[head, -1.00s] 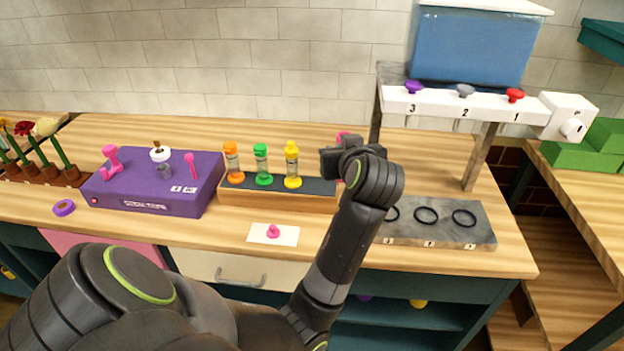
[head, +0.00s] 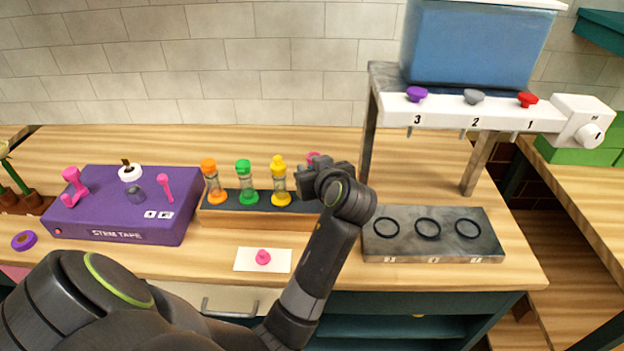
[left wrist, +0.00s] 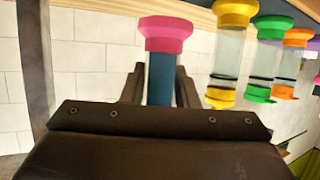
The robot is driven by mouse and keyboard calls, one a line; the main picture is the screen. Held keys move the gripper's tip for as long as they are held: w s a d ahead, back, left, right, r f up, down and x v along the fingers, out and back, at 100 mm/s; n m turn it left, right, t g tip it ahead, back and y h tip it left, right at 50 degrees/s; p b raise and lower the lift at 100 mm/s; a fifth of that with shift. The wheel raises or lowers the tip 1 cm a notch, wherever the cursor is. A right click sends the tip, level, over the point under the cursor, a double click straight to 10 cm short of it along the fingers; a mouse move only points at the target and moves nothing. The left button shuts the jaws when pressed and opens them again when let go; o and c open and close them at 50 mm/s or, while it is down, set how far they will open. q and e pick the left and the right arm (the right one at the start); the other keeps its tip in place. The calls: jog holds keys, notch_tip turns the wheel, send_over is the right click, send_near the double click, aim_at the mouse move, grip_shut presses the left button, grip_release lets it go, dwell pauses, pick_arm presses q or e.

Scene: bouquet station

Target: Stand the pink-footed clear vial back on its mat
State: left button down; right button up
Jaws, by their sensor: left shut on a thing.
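The pink-footed vial is held in my left gripper (head: 318,170); in the head view only a bit of its pink (head: 314,157) shows behind the jaws. In the left wrist view, which looks upside down, its pink foot (left wrist: 167,34) points toward the wood and its bluish tube (left wrist: 162,78) sits between the fingers (left wrist: 160,90). The gripper is over the right end of the dark mat (head: 230,199) on its wooden block. I cannot tell whether the foot touches the mat. My right gripper is not in view.
Orange (head: 212,182), green (head: 246,182) and yellow (head: 280,182) vials stand on the mat to the left. A pink stopper (head: 263,257) lies on a white card in front. A grey ringed plate (head: 450,248) and dispenser stand (head: 368,120) are close on the right.

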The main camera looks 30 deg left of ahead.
pick_arm(q)
notch_tip(320, 180, down, 3)
jog(key=shift+r, duration=0.2)
jog(key=shift+f, duration=0.2)
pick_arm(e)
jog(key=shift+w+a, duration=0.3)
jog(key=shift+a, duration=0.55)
pick_arm(q)
jog(key=c, duration=1.5)
grip_release()
jog(key=shift+f, duration=0.15)
jog(key=o, duration=0.4)
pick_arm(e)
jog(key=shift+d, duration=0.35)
pick_arm(q)
jog(key=shift+r, duration=0.2)
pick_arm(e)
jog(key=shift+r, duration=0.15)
